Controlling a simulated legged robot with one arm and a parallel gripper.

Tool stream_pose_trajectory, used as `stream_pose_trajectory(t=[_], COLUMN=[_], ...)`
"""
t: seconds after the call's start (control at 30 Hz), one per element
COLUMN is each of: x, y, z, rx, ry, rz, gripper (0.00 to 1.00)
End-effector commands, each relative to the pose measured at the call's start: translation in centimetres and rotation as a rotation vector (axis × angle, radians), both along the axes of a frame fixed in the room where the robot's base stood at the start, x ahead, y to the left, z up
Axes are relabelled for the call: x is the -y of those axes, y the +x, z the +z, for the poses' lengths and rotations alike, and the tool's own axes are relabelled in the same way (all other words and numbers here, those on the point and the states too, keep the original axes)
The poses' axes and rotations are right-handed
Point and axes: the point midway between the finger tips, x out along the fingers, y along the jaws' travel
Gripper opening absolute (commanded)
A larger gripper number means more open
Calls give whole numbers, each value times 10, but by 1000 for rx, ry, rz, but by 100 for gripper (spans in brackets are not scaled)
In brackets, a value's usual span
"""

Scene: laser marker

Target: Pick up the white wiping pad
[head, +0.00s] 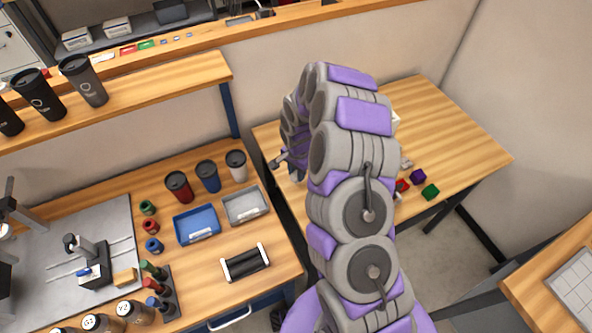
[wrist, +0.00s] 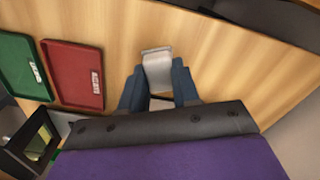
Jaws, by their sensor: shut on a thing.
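The white wiping pad (wrist: 157,68) shows in the wrist view as a small pale block between the blue-grey fingers of my gripper (wrist: 158,86). The fingers are shut on it from both sides, and its far end sticks out past the fingertips. Wood surface lies behind and around it. I cannot tell whether the pad touches the wood or is lifted off it. In the head view my arm blocks much of the right-hand table (head: 452,128), and I cannot make out the pad there.
In the wrist view a red tray (wrist: 72,78) and a green tray (wrist: 20,66) lie to the left. In the head view, small blocks, including a green one (head: 430,192), lie right of my arm. Blue (head: 197,224) and grey (head: 246,205) trays are on the left bench.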

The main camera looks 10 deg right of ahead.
Motion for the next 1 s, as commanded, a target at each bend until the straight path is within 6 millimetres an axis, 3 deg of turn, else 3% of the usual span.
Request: stream_pose_trajectory(t=[0.63,1.0], x=[0,-1], y=[-119,-145], z=[11,13], rx=[-5,-3], ry=[-2,-1], rz=[-3,-2], gripper=[0,0])
